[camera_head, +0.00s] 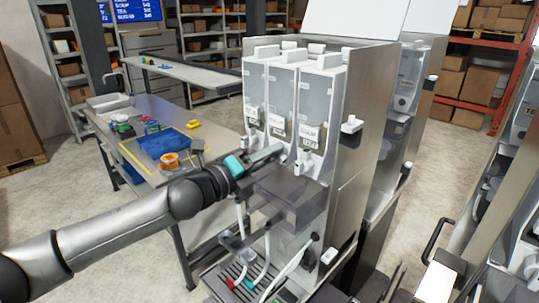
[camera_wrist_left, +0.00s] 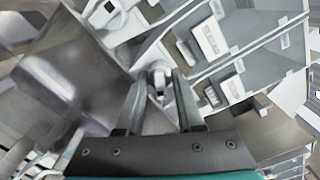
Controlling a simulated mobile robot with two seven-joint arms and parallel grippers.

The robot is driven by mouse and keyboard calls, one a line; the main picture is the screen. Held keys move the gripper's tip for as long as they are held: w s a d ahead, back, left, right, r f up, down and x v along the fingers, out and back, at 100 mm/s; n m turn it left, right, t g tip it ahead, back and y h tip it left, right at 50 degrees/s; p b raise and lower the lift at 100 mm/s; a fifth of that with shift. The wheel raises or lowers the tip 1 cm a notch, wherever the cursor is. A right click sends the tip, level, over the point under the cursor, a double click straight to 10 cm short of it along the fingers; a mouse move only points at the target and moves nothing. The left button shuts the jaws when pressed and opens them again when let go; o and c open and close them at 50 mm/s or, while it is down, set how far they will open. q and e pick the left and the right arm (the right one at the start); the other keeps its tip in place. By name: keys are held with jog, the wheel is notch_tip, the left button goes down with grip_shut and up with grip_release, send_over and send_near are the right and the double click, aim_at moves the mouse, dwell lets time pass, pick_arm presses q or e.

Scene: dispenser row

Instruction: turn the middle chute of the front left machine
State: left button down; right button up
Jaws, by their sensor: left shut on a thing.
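The front left machine has three tall clear canisters side by side; the middle canister (camera_head: 282,98) stands between the left canister (camera_head: 254,90) and the right canister (camera_head: 317,105). My left gripper (camera_head: 276,152) reaches in from the left to the foot of the middle canister. In the left wrist view its two fingers are closed around the white middle chute (camera_wrist_left: 159,77). In the head view the gripper largely hides that chute. The right canister's chute (camera_head: 301,161) shows beside the fingertips. My right gripper is not in view.
A dark shelf (camera_head: 288,194) juts from the machine just below the gripper. Hoses hang over a drip grate (camera_head: 240,283) beneath. A workbench (camera_head: 110,122) with a blue tray (camera_head: 163,143) stands left. More machines stand behind and at the right; bare floor lies between.

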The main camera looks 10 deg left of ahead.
pick_arm(q)
jog(key=c, duration=0.9)
grip_release()
jog(key=b+v, duration=0.8)
jog(key=v, duration=0.7)
jog(key=shift+f, duration=0.1)
jog(key=shift+s, duration=0.1)
